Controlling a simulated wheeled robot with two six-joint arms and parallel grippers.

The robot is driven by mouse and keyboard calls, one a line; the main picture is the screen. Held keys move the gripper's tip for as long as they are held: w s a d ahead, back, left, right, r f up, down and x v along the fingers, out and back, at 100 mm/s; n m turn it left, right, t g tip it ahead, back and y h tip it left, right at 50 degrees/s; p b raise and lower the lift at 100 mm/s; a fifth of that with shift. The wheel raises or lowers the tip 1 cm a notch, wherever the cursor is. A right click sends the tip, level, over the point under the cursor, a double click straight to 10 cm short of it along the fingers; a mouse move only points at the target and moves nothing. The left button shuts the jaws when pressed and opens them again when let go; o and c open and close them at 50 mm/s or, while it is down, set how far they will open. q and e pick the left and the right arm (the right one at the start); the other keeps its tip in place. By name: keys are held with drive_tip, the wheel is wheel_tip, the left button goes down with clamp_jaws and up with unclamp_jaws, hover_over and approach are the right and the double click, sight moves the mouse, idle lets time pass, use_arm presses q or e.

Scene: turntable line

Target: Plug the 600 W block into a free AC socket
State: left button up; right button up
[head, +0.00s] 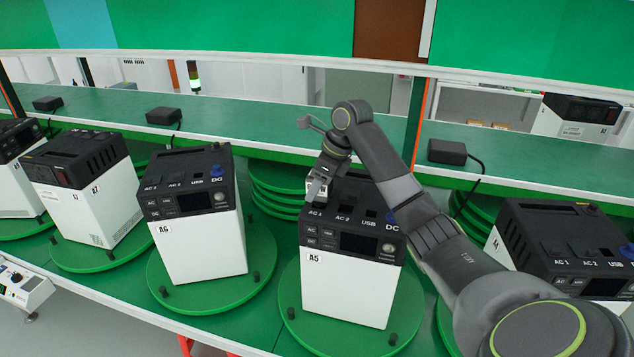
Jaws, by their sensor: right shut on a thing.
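My right gripper (318,183) is over the back left of the power unit marked A5 (345,280), just above its AC 1 label. It is shut on a small light-coloured block, which the fingers mostly hide. I cannot read any 600 W marking on it, nor tell whether it touches the socket or is in it. The A5 unit has a white body and a black top with AC 1, AC 2, USB and DC labels. The AC 2 area (343,217) shows no plug that I can make out. My left gripper is not in view.
A5 stands upright on a green turntable disc (289,290) with dark pegs. The A6 unit (200,245) is to its left and another unit (560,245) to its right. Several black adapters with cables, one here (447,152), lie on the green shelf behind (270,117).

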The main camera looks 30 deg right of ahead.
drive_tip(key=shift+f, duration=0.55)
drive_tip(key=o, duration=1)
drive_tip(key=shift+s, duration=0.1)
drive_tip(key=o, duration=0.4)
drive_tip(key=shift+s+a, duration=0.1)
drive_tip(key=shift+f, duration=0.1)
